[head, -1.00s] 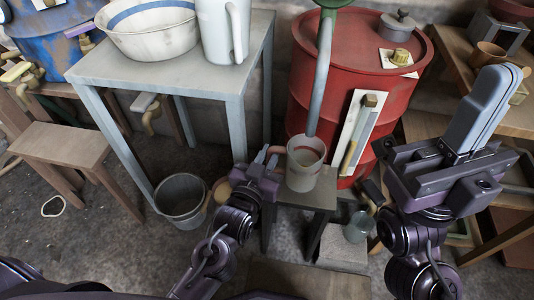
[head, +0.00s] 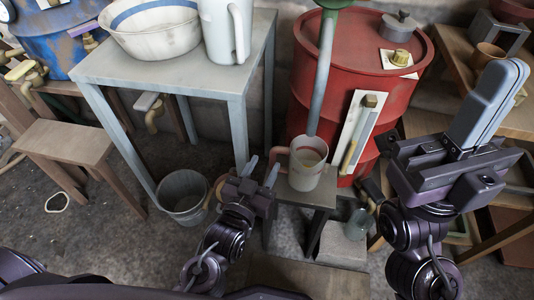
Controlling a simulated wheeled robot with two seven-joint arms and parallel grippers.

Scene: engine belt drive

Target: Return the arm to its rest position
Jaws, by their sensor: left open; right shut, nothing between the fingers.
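My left gripper (head: 260,172) is open and empty, low in the middle of the head view. Its fingers point up the picture, just left of a white mug with a reddish band (head: 308,163). The mug stands upright on a small stool (head: 309,194) below a grey-green pipe. From this view I cannot tell whether a finger touches the mug's handle. My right gripper (head: 488,100) is raised at the right, its grey fingers shut with nothing between them.
A red drum (head: 350,60) stands behind the mug. A grey table (head: 165,68) holds a basin (head: 150,32) and a pitcher (head: 226,30). A bucket (head: 184,195) is on the floor to the left. A wooden shelf (head: 430,122) is behind my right gripper.

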